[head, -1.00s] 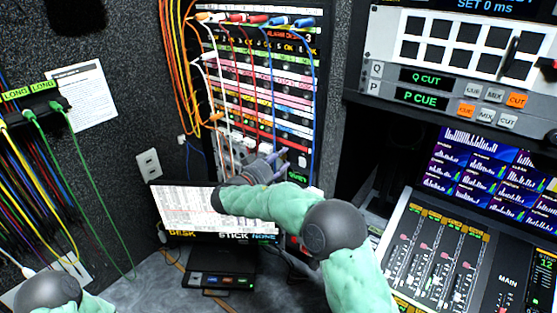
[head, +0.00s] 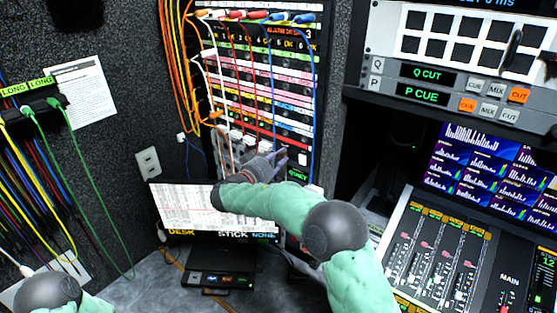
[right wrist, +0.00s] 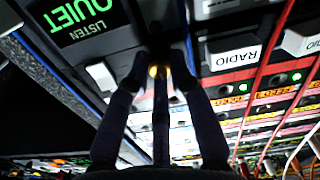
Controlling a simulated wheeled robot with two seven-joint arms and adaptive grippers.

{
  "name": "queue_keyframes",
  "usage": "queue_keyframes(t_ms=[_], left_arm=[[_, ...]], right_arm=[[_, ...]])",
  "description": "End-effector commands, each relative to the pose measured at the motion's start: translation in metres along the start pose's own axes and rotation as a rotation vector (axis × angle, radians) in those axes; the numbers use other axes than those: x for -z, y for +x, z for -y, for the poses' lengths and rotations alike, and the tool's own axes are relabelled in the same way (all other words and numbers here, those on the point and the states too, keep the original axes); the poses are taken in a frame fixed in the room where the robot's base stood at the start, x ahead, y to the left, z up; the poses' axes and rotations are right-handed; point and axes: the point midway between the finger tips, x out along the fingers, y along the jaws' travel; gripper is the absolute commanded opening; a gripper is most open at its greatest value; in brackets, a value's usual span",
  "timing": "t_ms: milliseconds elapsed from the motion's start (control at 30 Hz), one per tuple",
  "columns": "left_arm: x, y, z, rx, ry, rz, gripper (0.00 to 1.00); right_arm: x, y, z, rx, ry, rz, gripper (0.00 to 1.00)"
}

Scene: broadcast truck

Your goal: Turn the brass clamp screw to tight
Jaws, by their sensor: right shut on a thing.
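The brass clamp screw (right wrist: 157,71) shows as a small gold-coloured piece between the fingertips of my right gripper (right wrist: 160,62) in the right wrist view. The fingers are shut on it, at the lower edge of the rack panel near the QUIET LISTEN sign (right wrist: 80,20). In the head view my right gripper (head: 272,160) reaches to the lower part of the patch rack (head: 265,95), and the screw is hidden there. How far the screw is turned cannot be told. My left gripper is not in view; only part of my left arm shows at the lower left.
Cables in several colours hang over the patch rack and at the left wall. A monitor (head: 200,208) and a small black box (head: 218,278) stand below my right arm. A mixing desk (head: 445,250) and screens (head: 490,175) are at the right.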

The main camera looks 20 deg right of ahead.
Motion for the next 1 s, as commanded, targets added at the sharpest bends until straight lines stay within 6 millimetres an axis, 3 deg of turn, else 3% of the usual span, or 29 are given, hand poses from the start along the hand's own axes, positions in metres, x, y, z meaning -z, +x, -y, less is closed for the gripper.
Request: queue_keyframes(t_ms=[433, 1000], left_arm=[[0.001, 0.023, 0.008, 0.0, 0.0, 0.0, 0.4], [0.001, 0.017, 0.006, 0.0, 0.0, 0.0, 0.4]], right_arm=[[-0.001, 0.0, 0.0, -0.001, -0.396, -0.001, 0.0], [0.002, 0.0, 0.0, 0.0, -0.94, -0.002, 0.0]])
